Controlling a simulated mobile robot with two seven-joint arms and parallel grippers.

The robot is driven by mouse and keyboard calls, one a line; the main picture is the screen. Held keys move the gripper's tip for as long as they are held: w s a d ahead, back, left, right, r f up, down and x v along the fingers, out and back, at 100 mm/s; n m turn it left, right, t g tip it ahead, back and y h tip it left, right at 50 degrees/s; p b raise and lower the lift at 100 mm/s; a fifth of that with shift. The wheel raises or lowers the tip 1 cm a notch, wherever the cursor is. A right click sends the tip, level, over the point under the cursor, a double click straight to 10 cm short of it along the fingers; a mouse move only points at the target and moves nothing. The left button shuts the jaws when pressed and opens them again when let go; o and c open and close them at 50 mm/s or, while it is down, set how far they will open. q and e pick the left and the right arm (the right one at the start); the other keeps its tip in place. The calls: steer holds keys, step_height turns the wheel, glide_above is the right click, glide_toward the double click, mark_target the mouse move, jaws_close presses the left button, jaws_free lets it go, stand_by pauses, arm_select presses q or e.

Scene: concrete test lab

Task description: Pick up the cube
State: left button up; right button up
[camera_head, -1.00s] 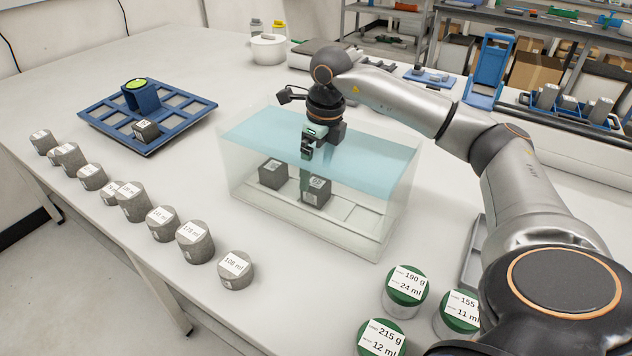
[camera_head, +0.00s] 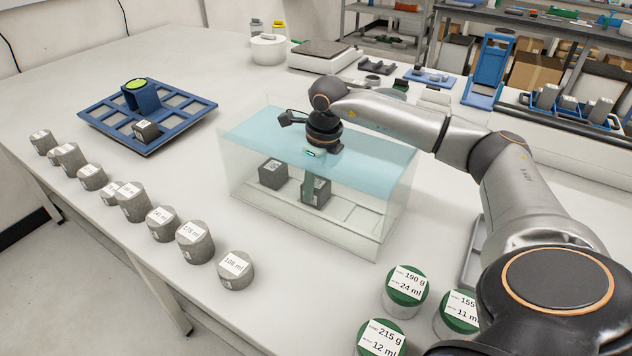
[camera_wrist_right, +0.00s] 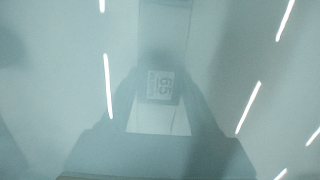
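A glass tank (camera_head: 250,205) of bluish water stands on the table and holds two dark grey cubes with white labels. The left cube (camera_head: 271,178) stands clear of the gripper. My right gripper (camera_head: 316,182) reaches down through the water surface to the right cube (camera_head: 309,198), partly covering it. In the hazy right wrist view, this labelled cube (camera_wrist_right: 160,86) shows between the two finger shapes (camera_wrist_right: 161,100). The fingers look spread around it; whether they touch it is unclear. My left gripper is not in view.
Tank walls surround the right gripper closely. Several grey cylinders (camera_head: 195,243) line the left table edge. A blue rack (camera_head: 180,105) stands at the left, and green-lidded jars (camera_head: 406,287) stand at the front right. A scale (camera_head: 325,52) is behind the tank.

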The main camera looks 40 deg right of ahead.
steer(key=c, duration=0.9)
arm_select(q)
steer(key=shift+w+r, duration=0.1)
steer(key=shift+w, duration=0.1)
arm_select(e)
jaws_close()
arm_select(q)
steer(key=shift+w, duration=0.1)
